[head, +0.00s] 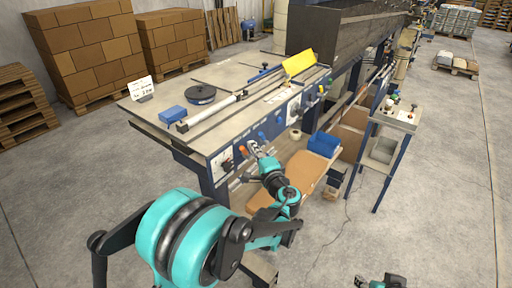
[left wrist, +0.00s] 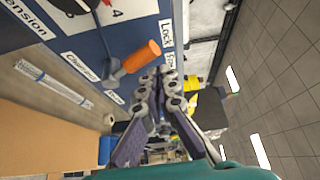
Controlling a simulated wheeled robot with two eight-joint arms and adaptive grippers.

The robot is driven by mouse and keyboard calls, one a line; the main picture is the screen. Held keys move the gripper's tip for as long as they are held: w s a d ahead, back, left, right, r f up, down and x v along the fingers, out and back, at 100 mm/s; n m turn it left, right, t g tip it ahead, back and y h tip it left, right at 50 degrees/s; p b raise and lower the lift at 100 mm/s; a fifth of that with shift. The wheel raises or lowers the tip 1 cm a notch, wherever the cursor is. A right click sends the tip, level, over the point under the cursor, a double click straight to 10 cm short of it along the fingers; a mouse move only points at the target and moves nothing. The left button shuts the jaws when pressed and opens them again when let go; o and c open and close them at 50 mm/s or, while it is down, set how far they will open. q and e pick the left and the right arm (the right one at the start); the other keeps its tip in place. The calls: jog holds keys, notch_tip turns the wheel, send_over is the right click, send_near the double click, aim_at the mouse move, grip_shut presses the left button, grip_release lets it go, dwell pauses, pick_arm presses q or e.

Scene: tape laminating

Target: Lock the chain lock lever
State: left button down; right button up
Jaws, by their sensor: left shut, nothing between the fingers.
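The lever (left wrist: 140,58) has an orange cylindrical handle on a metal shaft and sticks out from the blue panel beside a "Lock" label. In the head view its orange handle (head: 240,150) is small, just left of my left gripper (head: 256,148). In the left wrist view my left gripper (left wrist: 165,78) is shut and empty, with its fingertips beside the handle's end. I cannot tell whether they touch it. Part of my right arm, perhaps with its gripper (head: 364,282), shows at the bottom edge of the head view; its fingers are not clear.
The blue panel (left wrist: 145,18) carries other labels and a dial. The machine table (head: 165,95) above holds a black roll (head: 202,94), a blue block (head: 172,114) and a yellow sheet (head: 299,62). A cardboard-coloured surface (head: 305,170) and a blue bin (head: 323,144) lie below and right.

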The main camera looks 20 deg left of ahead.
pick_arm(q)
jog(key=shift+s+a+f, duration=0.2)
jog(key=shift+s, duration=0.35)
pick_arm(e)
jog(key=shift+f, duration=0.15)
pick_arm(q)
jog(key=shift+s, duration=0.1)
pick_arm(e)
jog(key=shift+w+d, duration=0.1)
pick_arm(q)
jog(key=shift+f, duration=0.15)
pick_arm(e)
jog(key=shift+f, duration=0.1)
